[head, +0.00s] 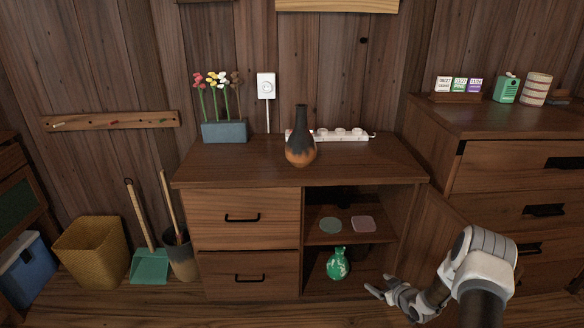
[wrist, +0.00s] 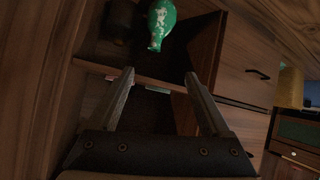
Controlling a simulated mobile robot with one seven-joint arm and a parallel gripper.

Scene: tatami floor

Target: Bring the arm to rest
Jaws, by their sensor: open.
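My gripper (head: 376,288) is at the lower right in the head view, low in front of the open right side of the cabinet. In the wrist view my gripper (wrist: 159,76) has its two fingers spread apart with nothing between them. A green vase with pale marks (head: 339,264) stands on the cabinet's lower shelf, left of my gripper and apart from it. The green vase (wrist: 162,22) also shows at the top of the wrist view, beyond the fingertips.
The wooden cabinet (head: 246,203) carries a dark vase (head: 301,147), a flower planter (head: 224,132) and a power strip (head: 343,134). Two coasters lie on its middle shelf (head: 349,238). A taller dresser (head: 510,160) stands right. A wicker basket (head: 91,252) stands left.

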